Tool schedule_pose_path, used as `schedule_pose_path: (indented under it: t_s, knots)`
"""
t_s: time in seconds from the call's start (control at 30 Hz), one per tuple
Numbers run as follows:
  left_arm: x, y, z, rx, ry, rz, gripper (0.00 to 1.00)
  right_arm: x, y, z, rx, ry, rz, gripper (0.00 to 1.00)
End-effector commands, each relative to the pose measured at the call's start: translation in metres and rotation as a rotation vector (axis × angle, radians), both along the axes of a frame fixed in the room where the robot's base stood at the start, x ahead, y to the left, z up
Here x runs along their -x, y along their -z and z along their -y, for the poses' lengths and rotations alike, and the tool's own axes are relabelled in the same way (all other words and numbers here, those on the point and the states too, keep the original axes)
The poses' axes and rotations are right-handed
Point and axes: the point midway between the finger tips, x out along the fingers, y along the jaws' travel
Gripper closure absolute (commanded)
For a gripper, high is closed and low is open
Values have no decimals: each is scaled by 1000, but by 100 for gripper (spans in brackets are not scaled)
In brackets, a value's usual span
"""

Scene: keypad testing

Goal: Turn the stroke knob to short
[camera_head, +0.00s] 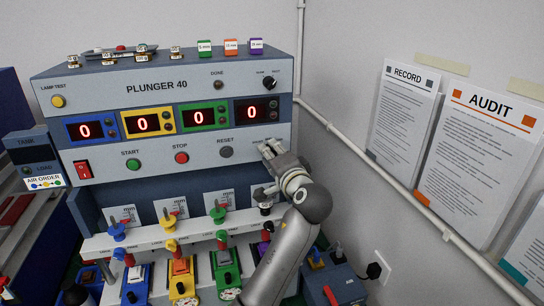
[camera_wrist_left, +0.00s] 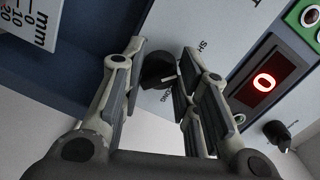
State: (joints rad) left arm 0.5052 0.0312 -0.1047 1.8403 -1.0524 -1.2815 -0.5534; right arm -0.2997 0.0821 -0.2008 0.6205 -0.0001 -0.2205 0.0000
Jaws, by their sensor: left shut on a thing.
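The stroke knob (camera_wrist_left: 158,70) is a small black knob on the pale front panel. In the wrist view it sits between the two fingers of my left gripper (camera_wrist_left: 160,82), which is shut on it. Partly covered lettering lies on both sides of the knob, one part starting "SH". A light mark shows on the knob's face, but I cannot tell which label it points to. In the head view my left gripper (camera_head: 271,149) is at the panel's lower right, beside the RESET button, and hides the knob. My right gripper is not in view.
The PLUNGER 40 machine (camera_head: 200,88) has several digit displays, all reading 0. Another black knob (camera_head: 269,82) is above the gripper. The RESET button (camera_head: 226,152) is close on the left. Coloured plunger stations (camera_head: 180,275) stand below. A wall pipe (camera_head: 345,143) runs on the right.

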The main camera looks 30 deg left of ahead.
Motion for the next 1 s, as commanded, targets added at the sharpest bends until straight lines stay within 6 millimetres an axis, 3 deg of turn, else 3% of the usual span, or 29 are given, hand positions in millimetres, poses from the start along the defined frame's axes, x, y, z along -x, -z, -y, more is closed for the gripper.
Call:
schedule_pose_path:
  t_s: [0.2,0.23,0.4,0.77,1.0]
  knots:
    - [0,1,0,4,0,-2,95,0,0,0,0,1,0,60]
    - [0,1,0,4,0,-2,68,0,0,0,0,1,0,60]
    - [0,1,0,3,0,-2,50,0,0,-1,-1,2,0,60]
    - [2,0,4,1,0,-1,50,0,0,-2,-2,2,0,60]
    - [26,-2,36,3,3,-1,50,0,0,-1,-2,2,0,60]
